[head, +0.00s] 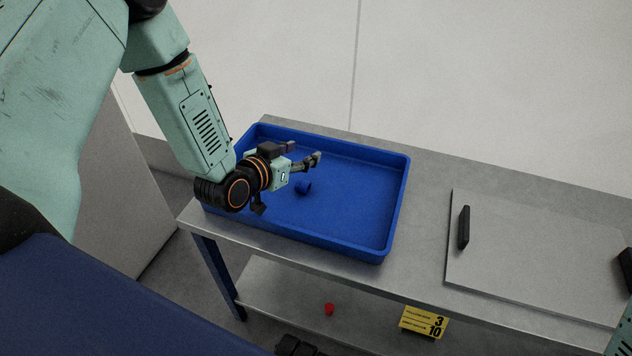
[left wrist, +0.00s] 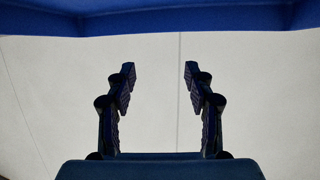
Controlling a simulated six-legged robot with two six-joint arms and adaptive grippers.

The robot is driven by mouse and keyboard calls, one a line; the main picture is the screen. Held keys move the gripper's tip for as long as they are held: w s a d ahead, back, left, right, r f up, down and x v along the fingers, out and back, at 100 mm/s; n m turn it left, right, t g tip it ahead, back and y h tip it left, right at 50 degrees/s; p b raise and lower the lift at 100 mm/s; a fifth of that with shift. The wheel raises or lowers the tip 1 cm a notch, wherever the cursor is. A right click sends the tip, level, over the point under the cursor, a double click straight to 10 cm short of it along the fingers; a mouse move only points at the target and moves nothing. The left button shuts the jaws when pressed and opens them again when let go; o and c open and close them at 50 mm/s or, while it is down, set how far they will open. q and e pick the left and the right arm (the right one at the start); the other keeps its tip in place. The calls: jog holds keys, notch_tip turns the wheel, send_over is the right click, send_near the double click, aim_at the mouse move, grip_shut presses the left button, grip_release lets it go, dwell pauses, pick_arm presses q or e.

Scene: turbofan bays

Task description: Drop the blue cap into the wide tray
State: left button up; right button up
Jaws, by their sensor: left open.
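The wide blue tray (head: 395,190) stands on the metal bench. The blue cap (head: 303,187), small and round, lies in the tray on its floor, left of the middle. My left gripper (head: 304,152) is over the tray, just above and behind the cap in the head view, with its fingers apart and empty. In the left wrist view the open fingers (left wrist: 159,72) hold nothing, and a blue band, the tray's edge (left wrist: 160,20), crosses the top. The cap does not show there.
The metal bench (head: 425,235) has clear room right of the tray. A grey flat panel (head: 530,255) with black handles lies further right. A red piece (head: 329,309) rests on the lower shelf (head: 275,290).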

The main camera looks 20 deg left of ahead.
pick_arm(q)
jog(key=shift+s+r, duration=0.1)
jog(key=shift+s, duration=0.05)
jog(key=v, duration=1.1)
jog(key=shift+s, duration=0.35)
jog(key=shift+a+r, duration=0.1)
dwell(0.5)
